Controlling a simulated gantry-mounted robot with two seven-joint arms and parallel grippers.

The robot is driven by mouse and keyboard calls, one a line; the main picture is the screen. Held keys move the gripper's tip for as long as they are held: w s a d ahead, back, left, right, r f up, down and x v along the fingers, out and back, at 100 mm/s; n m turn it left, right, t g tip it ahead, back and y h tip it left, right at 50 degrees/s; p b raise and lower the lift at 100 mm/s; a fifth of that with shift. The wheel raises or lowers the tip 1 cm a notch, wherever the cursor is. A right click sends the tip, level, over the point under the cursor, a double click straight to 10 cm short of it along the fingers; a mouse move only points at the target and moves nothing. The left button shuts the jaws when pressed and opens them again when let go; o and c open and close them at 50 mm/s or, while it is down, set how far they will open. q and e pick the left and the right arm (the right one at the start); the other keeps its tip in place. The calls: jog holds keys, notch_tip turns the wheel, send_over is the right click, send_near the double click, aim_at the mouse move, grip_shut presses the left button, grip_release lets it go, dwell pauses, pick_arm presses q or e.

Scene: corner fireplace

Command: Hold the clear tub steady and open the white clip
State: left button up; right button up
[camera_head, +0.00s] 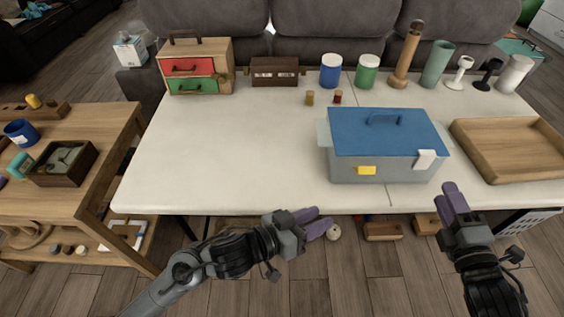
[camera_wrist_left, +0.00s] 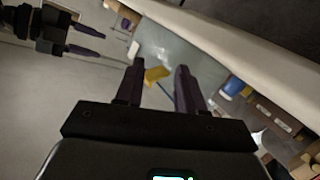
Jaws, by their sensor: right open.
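The clear tub (camera_head: 345,168) stands on the white table, right of centre, under a blue lid (camera_head: 385,135) with a handle. The white clip (camera_head: 426,160) is on the tub's front, near its right end. A yellow clip (camera_head: 367,170) is on the front, further left. My left gripper (camera_head: 318,222) is in front of the table edge, left of the tub, open and empty. In the left wrist view the yellow clip (camera_wrist_left: 157,75) shows beyond its parted fingers (camera_wrist_left: 160,85). My right gripper (camera_head: 456,202) is open and empty, in front of the table below the white clip, apart from the tub.
A wooden tray (camera_head: 500,178) lies right of the tub. Two small jars (camera_head: 310,98) stand behind it to the left. A drawer box (camera_head: 172,50), a brown box (camera_head: 274,82), canisters (camera_head: 331,78) and other items line the back. The table's left part is clear.

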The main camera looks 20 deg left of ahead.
pick_arm(q)
jog(key=w+a+r+n+t, duration=0.1)
jog(key=w+a+n, duration=0.1)
jog(key=a+n, duration=0.1)
jog(key=w+a+r+n+t, duration=0.1)
jog(key=w+a+r+n, duration=0.1)
jog(key=n, duration=0.3)
jog(key=w+a+r+n, duration=0.1)
jog(key=w+a+n, duration=0.1)
jog(key=a+n, duration=0.2)
jog(key=shift+w+a+r+n+t+y, duration=0.2)
jog(key=shift+a+r+n+t+y, duration=0.15)
jog(key=shift+n, duration=0.25)
jog(key=w+d+n, duration=0.2)
jog(key=w+d, duration=0.1)
jog(key=w, duration=0.7)
jog(key=shift+w+d+r+t, duration=0.15)
jog(key=shift+d+r+t, duration=0.15)
jog(key=shift+r+t, duration=0.1)
pick_arm(e)
jog(key=shift+s, duration=0.1)
pick_arm(q)
grip_shut()
pick_arm(e)
jog(key=shift+o, duration=0.3)
